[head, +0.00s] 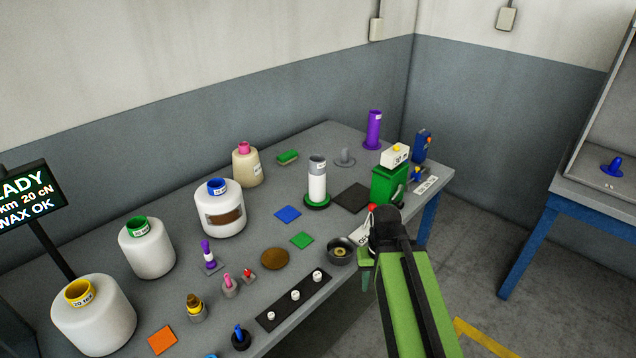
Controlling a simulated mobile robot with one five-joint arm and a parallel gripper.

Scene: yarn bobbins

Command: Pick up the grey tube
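The grey tube (317,164) stands upright near the middle of the table, on a green round base (316,201). Its top is grey with a small label, and white material covers its lower part. My green arm reaches in from the lower right. My gripper (372,236) is at the dark end of the arm, at the table's front edge, to the right of and nearer than the tube, and apart from it. Its fingers are too small and hidden to tell whether they are open or shut.
A white bobbin (220,213) stands left of the tube, and a cream one (247,168) behind it. A green box (388,186) and purple tube (375,130) stand to the right. A dark bowl (340,256) lies in front. Dark and coloured pads lie around the tube.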

